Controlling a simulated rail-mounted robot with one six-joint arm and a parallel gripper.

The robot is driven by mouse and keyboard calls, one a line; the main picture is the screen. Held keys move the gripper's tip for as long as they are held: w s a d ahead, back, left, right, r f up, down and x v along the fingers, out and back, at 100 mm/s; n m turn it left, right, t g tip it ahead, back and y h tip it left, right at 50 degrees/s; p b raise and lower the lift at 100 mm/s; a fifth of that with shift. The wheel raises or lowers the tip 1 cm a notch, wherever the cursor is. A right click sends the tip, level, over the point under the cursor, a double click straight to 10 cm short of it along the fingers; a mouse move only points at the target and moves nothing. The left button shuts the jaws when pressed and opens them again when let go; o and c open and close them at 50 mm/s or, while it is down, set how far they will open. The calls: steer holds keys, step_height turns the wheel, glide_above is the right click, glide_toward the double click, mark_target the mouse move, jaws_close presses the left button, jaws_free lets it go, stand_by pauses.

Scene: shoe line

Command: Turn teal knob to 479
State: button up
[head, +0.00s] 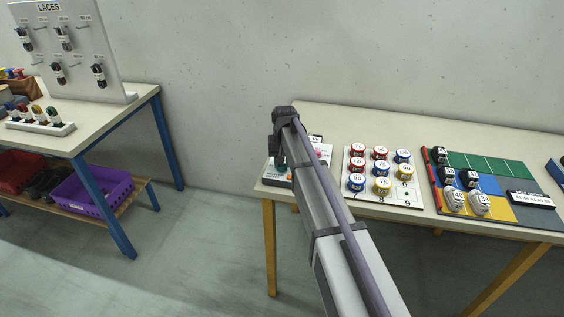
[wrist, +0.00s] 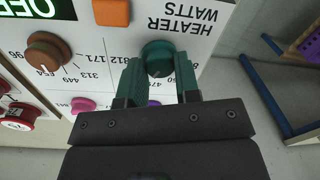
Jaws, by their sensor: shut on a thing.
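The teal knob (wrist: 158,56) sits on a white panel (wrist: 110,62) in the wrist view, beside the upside-down words HEATER WATTS. My gripper (wrist: 158,74) is shut on the knob, one dark green finger on each side. I cannot clearly read where the knob points. In the head view my gripper (head: 278,159) is at the panel on the left end of the right table, and my arm hides much of the panel.
The panel also carries a brown knob (wrist: 49,50), a pink knob (wrist: 83,104) and an orange square (wrist: 112,12). A board of numbered round tins (head: 381,168) and a coloured mat (head: 480,160) lie to the right. A lace rack (head: 85,20) stands on the left table.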

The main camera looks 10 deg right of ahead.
steer(key=n, duration=0.5)
stand_by(0.5)
steer(key=o, duration=0.9)
steer(key=shift+o, duration=0.2)
steer(key=shift+r, duration=0.1)
step_height(320, 180, up, 10)
steer(key=p, duration=1)
steer(key=shift+w+d+r+p, duration=0.15)
steer(key=shift+d+r+p, duration=0.1)
steer(key=shift+p, duration=0.15)
